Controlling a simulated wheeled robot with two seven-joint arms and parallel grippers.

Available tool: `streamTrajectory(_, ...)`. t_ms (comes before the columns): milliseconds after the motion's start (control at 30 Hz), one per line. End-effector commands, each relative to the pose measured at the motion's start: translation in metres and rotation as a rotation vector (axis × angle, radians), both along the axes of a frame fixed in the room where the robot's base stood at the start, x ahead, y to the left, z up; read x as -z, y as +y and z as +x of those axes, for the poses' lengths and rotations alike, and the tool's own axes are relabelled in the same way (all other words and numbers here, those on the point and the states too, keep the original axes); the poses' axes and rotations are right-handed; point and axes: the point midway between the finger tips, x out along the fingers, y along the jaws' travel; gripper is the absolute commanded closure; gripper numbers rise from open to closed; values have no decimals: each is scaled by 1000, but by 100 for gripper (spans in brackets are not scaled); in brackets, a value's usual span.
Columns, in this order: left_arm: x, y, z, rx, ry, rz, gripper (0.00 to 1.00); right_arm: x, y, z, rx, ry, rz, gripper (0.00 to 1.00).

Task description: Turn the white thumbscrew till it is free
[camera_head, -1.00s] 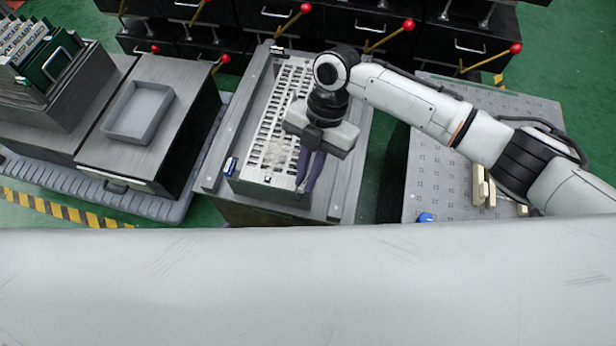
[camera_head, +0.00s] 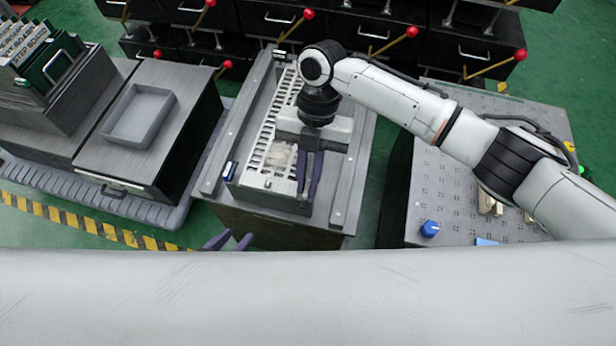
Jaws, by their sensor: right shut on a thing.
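My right gripper (camera_head: 308,192) comes down from above at the near right corner of the slotted light-grey rack (camera_head: 268,180). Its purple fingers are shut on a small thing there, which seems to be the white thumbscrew. The thumbscrew is mostly hidden between the fingers and too small to make out clearly. The tips of my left gripper (camera_head: 230,242) just show above the pale edge at the bottom, apart from each other and with nothing seen between them. The rest of the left gripper is hidden.
The rack lies on a grey bench (camera_head: 345,195) with a small blue-and-white item (camera_head: 229,171) at its left. A grey tray (camera_head: 139,116) stands on the left cabinet. Blue knob (camera_head: 430,229) on the right table. Red-knobbed levers (camera_head: 411,32) line the back.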

Motion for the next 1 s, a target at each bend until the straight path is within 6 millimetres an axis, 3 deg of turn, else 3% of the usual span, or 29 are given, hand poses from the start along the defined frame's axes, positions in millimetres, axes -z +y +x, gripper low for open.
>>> streamTrajectory(67,0,0,0,0,0,0,69,0,0,0,1,-1,-2,100)
streamTrajectory(100,0,0,0,0,0,0,69,0,0,0,1,-1,-2,87)
streamTrajectory(200,0,0,0,0,0,0,69,0,0,0,1,-1,-2,71)
streamTrajectory(567,0,0,-1,1,1,1,69,-4,0,2,2,-2,0,70)
streamTrajectory(1000,-3,1,-4,5,13,9,69,-75,-8,30,1,-2,0,70)
